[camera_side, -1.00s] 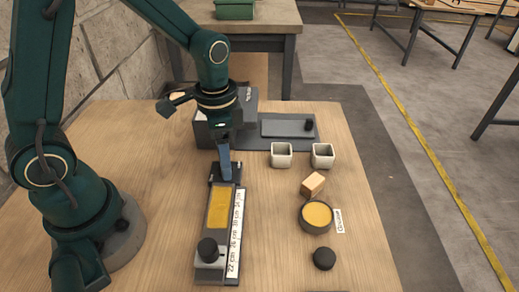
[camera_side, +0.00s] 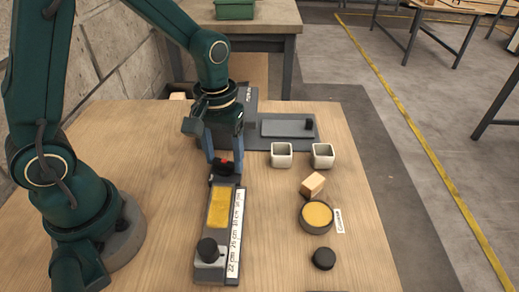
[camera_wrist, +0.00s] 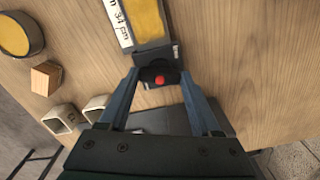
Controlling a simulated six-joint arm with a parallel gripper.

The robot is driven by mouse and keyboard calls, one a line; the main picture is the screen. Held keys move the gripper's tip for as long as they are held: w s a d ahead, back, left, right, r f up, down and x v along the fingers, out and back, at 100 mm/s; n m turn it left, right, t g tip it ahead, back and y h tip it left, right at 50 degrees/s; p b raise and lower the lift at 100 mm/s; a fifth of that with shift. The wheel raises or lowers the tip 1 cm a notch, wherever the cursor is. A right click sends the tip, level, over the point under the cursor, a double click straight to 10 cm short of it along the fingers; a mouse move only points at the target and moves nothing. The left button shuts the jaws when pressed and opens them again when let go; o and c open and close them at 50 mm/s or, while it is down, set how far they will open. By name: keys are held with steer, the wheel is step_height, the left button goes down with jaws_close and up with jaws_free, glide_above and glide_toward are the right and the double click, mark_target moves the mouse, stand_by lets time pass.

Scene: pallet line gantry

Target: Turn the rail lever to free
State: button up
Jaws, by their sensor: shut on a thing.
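The rail (camera_side: 233,262) lies lengthwise on the table, with a yellow strip (camera_side: 219,208) and a white centimetre scale. At its far end is the dark lever (camera_wrist: 148,74) with a red spot, which also shows in the side view. My gripper (camera_side: 224,174) points down there, its two blue fingers on either side of the lever and shut on it. In the wrist view my gripper (camera_wrist: 159,77) has one fingertip at each end of the lever. The fingertips partly hide the lever's ends. I cannot read a free or locked mark.
A black knob on a grey block (camera_side: 209,258) sits at the rail's near end. To the right are two white cups (camera_side: 281,155), a wooden block (camera_side: 312,184), a round yellow-topped dish (camera_side: 316,216) and a black puck (camera_side: 323,258). A grey tray (camera_side: 288,127) lies behind.

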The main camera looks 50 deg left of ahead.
mark_target(225, 161)
steer(key=shift+n, duration=1.9)
steer(key=o, duration=1.4)
steer(key=shift+r, duration=2.55)
steer(key=shift+r, duration=0.1)
